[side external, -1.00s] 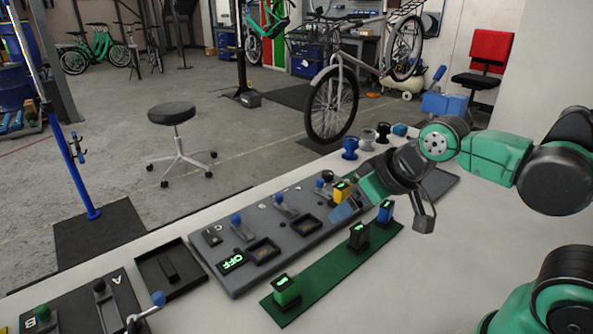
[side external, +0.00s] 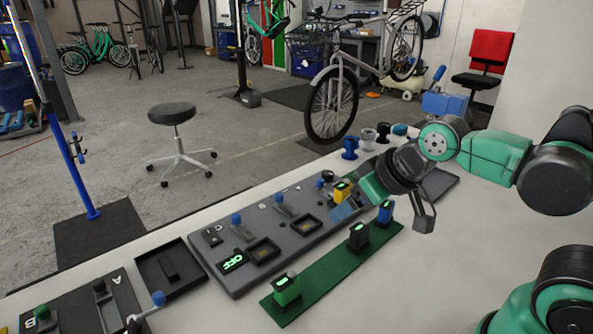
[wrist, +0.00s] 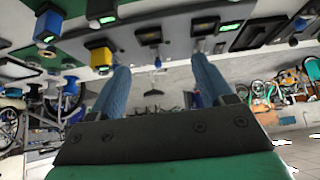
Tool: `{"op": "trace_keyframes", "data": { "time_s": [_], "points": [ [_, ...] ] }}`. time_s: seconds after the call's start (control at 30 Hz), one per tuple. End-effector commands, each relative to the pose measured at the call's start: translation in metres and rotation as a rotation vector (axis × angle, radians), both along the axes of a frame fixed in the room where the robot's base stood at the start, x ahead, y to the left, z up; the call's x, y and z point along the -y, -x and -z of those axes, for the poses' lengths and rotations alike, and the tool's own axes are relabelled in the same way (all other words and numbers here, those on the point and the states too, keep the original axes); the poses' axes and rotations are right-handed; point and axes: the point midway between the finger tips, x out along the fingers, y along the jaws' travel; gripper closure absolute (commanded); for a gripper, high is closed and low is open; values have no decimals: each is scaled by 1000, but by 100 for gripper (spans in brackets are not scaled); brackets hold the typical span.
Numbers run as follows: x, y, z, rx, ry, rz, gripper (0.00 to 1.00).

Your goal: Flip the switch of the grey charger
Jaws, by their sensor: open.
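A dark grey charger panel (side external: 285,240) lies on the bench, with blue-knobbed switch levers, one of them here (side external: 237,220), and square sockets. A lit green display (side external: 232,262) on its near end reads OFF. A yellow battery (side external: 342,192) stands at its far end; it also shows in the wrist view (wrist: 101,56). My gripper (side external: 385,212) is open and empty beside that far end, its fingers apart. In the wrist view my gripper's two blue fingers (wrist: 160,75) point toward the panel with nothing between them. Parts of the far levers are hard to make out.
A green strip (side external: 325,280) in front of the panel carries a green (side external: 286,291), a black (side external: 358,237) and a blue battery (side external: 385,212). A black tray (side external: 170,268) and another lever panel (side external: 85,305) lie left. Several spools (side external: 367,139) stand behind.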

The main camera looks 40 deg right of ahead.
Motion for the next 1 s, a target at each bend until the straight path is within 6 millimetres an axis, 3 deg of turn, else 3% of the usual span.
{"op": "trace_keyframes", "data": {
  "time_s": [0.4,0.67,1.0],
  "points": [
    [0,0,0,0,0,0,27],
    [-6,-13,-13,-19,-5,-6,100],
    [-42,-85,-52,-120,-21,-17,100]
  ]
}}
